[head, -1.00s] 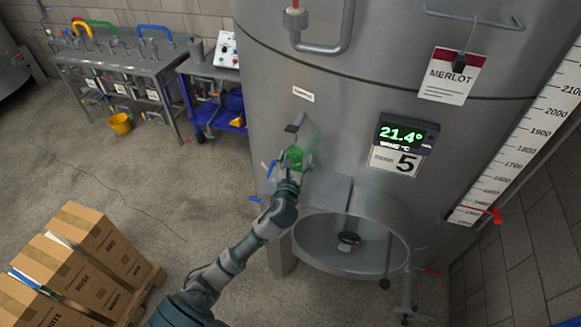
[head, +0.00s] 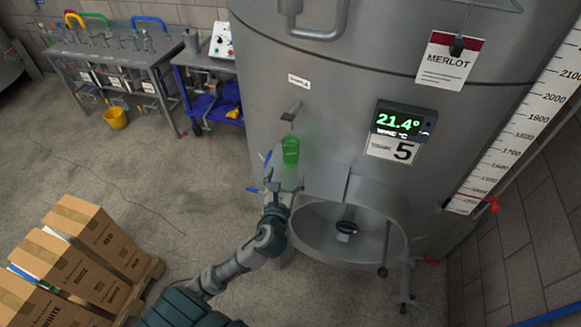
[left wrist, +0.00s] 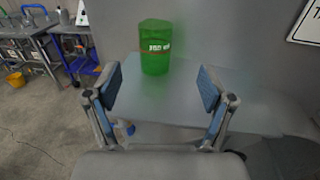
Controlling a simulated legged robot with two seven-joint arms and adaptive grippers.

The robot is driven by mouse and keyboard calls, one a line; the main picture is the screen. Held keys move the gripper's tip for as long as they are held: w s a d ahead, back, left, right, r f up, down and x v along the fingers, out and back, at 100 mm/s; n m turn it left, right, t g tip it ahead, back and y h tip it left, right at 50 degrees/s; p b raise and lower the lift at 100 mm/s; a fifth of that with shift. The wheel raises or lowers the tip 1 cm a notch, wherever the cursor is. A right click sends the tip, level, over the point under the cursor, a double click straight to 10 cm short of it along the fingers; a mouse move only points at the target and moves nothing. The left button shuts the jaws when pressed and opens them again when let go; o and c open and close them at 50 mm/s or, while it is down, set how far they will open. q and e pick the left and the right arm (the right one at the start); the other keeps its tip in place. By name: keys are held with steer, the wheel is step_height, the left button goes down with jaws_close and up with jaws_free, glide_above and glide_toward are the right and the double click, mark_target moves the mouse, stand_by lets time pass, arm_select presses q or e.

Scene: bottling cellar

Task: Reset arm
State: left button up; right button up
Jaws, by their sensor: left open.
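My left arm reaches from the bottom of the head view to the front of the steel tank. My left gripper (head: 277,188) is in front of the small shelf on the tank, below a green cup (head: 291,150). In the left wrist view my left gripper (left wrist: 160,95) is open, its blue-padded fingers apart and nothing between them. The green cup (left wrist: 156,48) stands upright on the shelf (left wrist: 240,95) beyond the fingertips, apart from them. My right gripper is not in view.
The tank (head: 330,110) carries a display (head: 403,120) reading 21.4°, a MERLOT tag (head: 449,61) and a round hatch (head: 350,235). A small tap (head: 291,110) sits above the cup. Boxes (head: 90,240) stand at lower left. The floor between them and the benches is clear.

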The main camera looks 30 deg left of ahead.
arm_select(q)
steer(key=s+d+f+n+g+h, duration=0.1)
steer(key=s+f+n+g, duration=0.2)
steer(key=s+f+n, duration=0.35)
steer(key=s+d+f+n+g+h, duration=0.1)
steer(key=s+f+n+g+h, duration=0.2)
steer(key=f+n, duration=0.65)
steer(key=s+d+f+n+g+h, duration=0.1)
steer(key=s+d+f+n+g, duration=0.3)
steer(key=s+f+n, duration=0.25)
steer(key=s+d+f+n+g+h, duration=0.25)
steer(key=s+d+f+n, duration=0.2)
steer(key=s+n, duration=0.3)
steer(key=s+a+f+g+b, duration=0.1)
steer(key=s+f, duration=0.1)
steer(key=f, duration=1.4)
steer(key=s+f+g+b, duration=0.1)
steer(key=s+f, duration=0.1)
steer(key=f, duration=1.3)
steer(key=s+a+f+g+y+b, duration=0.1)
steer(key=s+a+f, duration=0.2)
steer(key=s+f, duration=1.2)
steer(key=shift+s+f+m, duration=0.2)
steer(key=shift+s+m, duration=0.1)
steer(key=shift+s, duration=0.4)
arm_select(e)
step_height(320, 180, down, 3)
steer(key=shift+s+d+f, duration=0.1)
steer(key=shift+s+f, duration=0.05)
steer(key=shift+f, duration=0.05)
